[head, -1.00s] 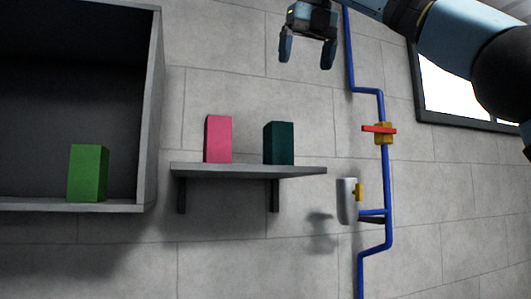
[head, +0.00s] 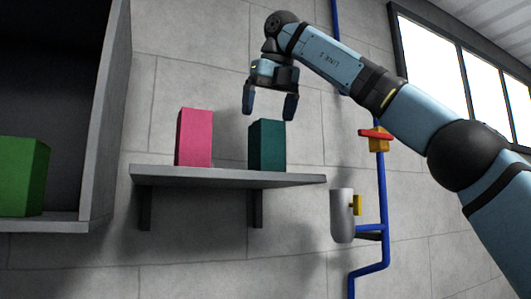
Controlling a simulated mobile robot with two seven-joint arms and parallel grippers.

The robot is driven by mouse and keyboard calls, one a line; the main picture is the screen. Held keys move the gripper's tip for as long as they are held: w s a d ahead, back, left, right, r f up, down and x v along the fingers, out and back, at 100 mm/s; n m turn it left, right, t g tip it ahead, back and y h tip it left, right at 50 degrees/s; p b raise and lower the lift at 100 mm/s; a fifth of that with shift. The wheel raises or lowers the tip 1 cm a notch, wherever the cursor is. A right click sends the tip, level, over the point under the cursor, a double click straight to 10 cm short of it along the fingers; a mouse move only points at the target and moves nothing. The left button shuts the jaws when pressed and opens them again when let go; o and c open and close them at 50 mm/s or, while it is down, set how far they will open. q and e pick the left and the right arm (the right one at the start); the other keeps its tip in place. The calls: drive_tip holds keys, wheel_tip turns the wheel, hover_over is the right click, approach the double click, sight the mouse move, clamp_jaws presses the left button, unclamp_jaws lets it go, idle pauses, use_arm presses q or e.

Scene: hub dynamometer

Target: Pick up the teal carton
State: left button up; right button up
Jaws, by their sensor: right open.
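The teal carton (head: 267,147) stands upright on a grey wall shelf (head: 230,179), right of a pink carton (head: 195,138). My right gripper (head: 269,110) points down just above the teal carton, its two fingers apart and nothing between them. The fingertips show at about the height of the carton's top, one to each side in the picture. I cannot tell whether they are in front of it or right over it. My left gripper is not in view.
A green carton (head: 22,176) stands in a dark open cabinet (head: 98,130) at the left. A blue pipe (head: 383,215) with a red-handled valve (head: 377,138) and a grey cylinder (head: 342,215) runs right of the shelf. A window is at upper right.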

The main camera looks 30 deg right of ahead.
sight(265, 133)
drive_tip(key=shift+w+f, duration=0.2)
drive_tip(key=shift+f, duration=0.15)
drive_tip(key=shift+s+a+f, duration=0.1)
drive_tip(key=shift+s+f, duration=0.15)
drive_tip(key=shift+f, duration=0.2)
drive_tip(key=x, duration=0.4)
drive_tip(key=shift+w+f, duration=0.25)
drive_tip(key=shift+w, duration=0.05)
drive_tip(key=shift+s+r, duration=0.15)
drive_tip(key=shift+s, duration=0.15)
drive_tip(key=shift+s+a+r, duration=0.1)
drive_tip(key=shift+s, duration=0.05)
drive_tip(key=c, duration=1.1)
